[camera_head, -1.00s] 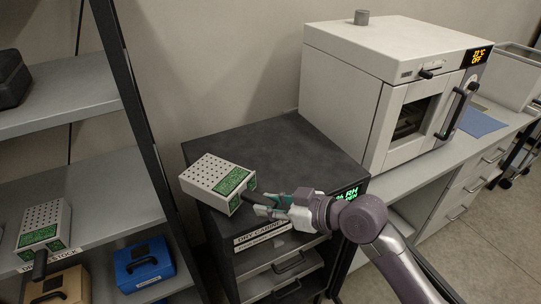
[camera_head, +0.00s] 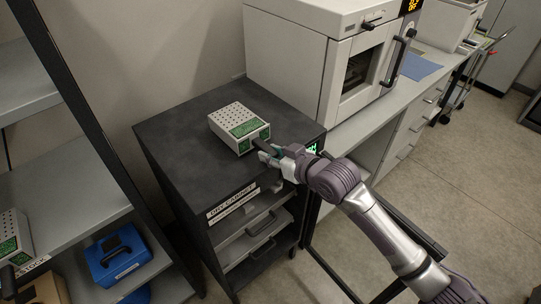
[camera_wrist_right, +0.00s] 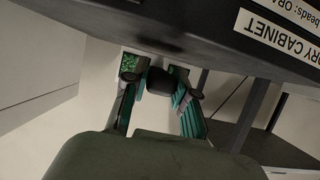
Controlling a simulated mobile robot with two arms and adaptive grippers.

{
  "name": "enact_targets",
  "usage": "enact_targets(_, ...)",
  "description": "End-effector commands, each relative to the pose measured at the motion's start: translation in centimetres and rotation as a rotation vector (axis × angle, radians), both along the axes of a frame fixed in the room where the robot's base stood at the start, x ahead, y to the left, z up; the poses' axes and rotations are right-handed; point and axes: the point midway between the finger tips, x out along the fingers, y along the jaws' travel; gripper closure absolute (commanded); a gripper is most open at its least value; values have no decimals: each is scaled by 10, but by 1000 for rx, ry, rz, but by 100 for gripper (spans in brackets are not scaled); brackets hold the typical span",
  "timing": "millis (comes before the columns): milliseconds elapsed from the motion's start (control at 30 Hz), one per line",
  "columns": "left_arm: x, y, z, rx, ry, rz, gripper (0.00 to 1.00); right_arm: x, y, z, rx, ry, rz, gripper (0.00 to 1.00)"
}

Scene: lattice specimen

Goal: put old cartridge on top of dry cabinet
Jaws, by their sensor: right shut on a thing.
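The cartridge (camera_head: 238,122) is a white perforated box with green labels and a dark handle. It is over the dark top of the dry cabinet (camera_head: 185,155), towards its right front part; I cannot tell whether it touches the top. My right gripper (camera_head: 263,150) reaches in from the front right and is shut on the cartridge's handle. In the right wrist view the dark handle (camera_wrist_right: 160,82) sits between the fingers, and a green-labelled part of the cartridge (camera_wrist_right: 129,63) shows behind them. My left gripper is not in view.
A white oven (camera_head: 310,60) stands close behind and right of the cabinet. A shelf rack at the left holds a similar white box (camera_head: 12,238) and a blue case (camera_head: 118,255). The cabinet top is free left of and behind the cartridge.

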Motion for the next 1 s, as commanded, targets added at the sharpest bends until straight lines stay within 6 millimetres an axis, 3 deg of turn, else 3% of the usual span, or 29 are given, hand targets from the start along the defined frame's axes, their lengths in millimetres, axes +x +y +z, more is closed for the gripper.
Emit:
enact_targets(133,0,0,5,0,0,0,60,0,0,-15,3,-3,0,100)
enact_targets(367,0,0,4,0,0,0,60,0,0,-19,1,-3,0,100)
enact_targets(400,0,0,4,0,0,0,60,0,0,-21,-1,2,0,67)
enact_targets(533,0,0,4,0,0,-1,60,0,0,-20,-1,1,0,48)
enact_targets(833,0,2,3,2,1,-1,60,-1,-1,-19,0,0,0,48)
enact_targets(1000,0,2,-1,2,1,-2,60,-14,-11,-15,-1,1,0,48)
